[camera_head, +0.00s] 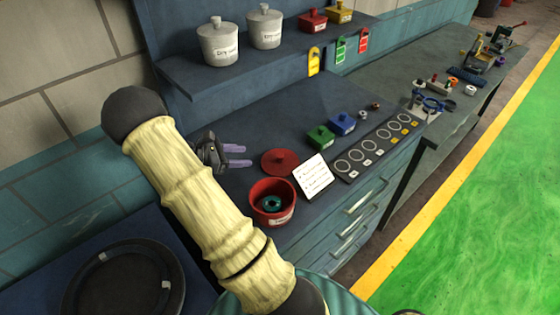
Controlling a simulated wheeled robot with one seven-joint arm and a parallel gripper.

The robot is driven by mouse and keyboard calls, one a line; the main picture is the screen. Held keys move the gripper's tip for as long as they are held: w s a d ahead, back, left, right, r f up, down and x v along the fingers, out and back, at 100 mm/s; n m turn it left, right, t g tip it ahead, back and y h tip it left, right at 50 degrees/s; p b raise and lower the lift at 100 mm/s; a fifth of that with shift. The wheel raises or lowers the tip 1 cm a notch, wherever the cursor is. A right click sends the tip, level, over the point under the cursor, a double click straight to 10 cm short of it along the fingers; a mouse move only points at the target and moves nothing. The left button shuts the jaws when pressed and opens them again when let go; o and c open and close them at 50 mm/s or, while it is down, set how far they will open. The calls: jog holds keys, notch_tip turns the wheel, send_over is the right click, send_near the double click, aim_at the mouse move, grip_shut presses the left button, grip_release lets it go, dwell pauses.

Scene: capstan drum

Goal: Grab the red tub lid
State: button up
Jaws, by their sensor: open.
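The red tub lid (280,161) is a round disc with a small knob, lying on the dark bench top just behind the red tub. The red tub (272,204) stands open, with a teal ring-shaped item (271,203) inside and a white label on its front. My gripper (238,156) is to the left of the lid, with its two purple fingers pointing right toward it. The fingers are apart and empty, with a gap between them and the lid. My pale-covered arm crosses the left of the view and hides part of the bench.
A white card (314,176) leans right of the tub. Green (320,137) and blue (342,123) small boxes and a panel of circles (378,147) lie further right. Grey pots (218,42) stand on the shelf (270,62) above. A dark round plate (124,280) is at lower left.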

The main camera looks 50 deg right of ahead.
jog(key=p, duration=0.3)
send_near(279, 155)
jog(key=x, duration=0.4)
jog(key=shift+s+d, duration=0.15)
jog(key=shift+s, duration=0.35)
jog(key=shift+s+d+f, duration=0.1)
jog(key=shift+d+f, duration=0.1)
jog(key=shift+f, duration=0.05)
jog(key=shift+d, duration=0.25)
jog(key=p+x, duration=0.3)
jog(key=x, duration=0.1)
jog(key=shift+d, duration=0.25)
jog(key=shift+d+f, duration=0.15)
jog(key=shift+f, duration=0.05)
grip_shut()
